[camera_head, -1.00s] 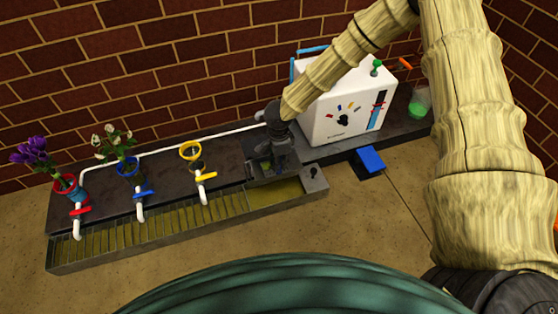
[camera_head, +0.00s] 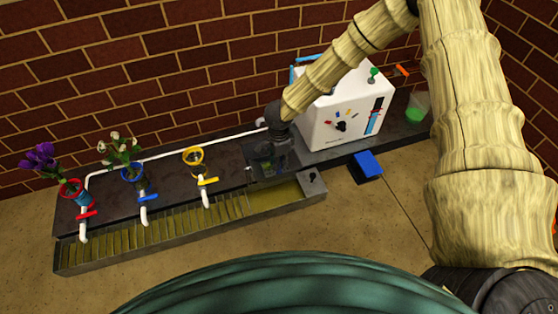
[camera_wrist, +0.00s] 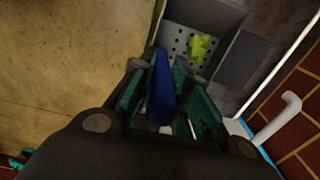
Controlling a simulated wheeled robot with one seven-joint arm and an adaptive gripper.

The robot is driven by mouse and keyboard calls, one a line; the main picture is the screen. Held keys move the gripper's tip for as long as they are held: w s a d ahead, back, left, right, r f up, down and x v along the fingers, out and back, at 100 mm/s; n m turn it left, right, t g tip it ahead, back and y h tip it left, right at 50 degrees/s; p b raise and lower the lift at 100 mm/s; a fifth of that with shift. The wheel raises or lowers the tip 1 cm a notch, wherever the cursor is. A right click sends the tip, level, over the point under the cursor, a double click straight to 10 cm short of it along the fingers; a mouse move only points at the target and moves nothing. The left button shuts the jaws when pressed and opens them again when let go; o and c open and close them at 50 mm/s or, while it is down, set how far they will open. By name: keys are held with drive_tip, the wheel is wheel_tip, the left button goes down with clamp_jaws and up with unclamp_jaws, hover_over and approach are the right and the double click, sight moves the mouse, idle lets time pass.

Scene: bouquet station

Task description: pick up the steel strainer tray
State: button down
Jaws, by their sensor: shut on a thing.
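The steel strainer tray (camera_wrist: 176,42) shows at the top of the wrist view as a grey box with a perforated floor. A yellow-green scrap (camera_wrist: 201,48) lies on its holes. My gripper (camera_wrist: 163,75) has teal-lined fingers closed on a blue bar (camera_wrist: 160,95) at the tray's near side; it looks like the tray's handle.
A long trough (camera_head: 150,240) with slats runs along the bench front below red, blue and yellow taps (camera_head: 207,182). Flowers stand in the red (camera_head: 75,192) and blue (camera_head: 134,173) holders. A white machine (camera_head: 345,115) stands close right of my gripper. A blue pedal (camera_head: 368,163) lies on the floor.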

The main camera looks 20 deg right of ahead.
drive_tip(key=shift+r+p, duration=1.3)
